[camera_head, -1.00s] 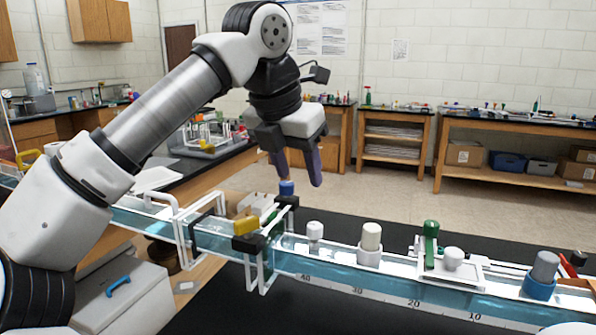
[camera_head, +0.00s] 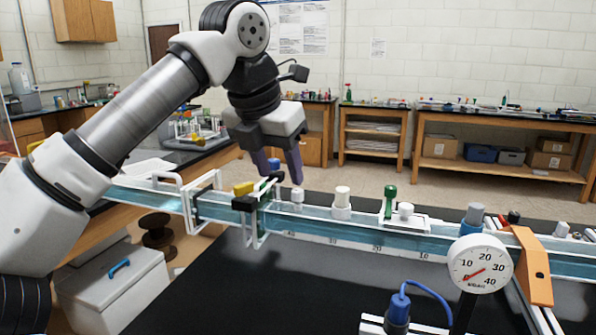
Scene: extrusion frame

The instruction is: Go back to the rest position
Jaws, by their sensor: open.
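My gripper (camera_head: 278,168) hangs at the end of my arm, left of the picture's middle.
A dial gauge (camera_head: 480,263) and an orange bracket (camera_head: 533,265) stand at right. A grey case (camera_head: 110,290) sits lower left.

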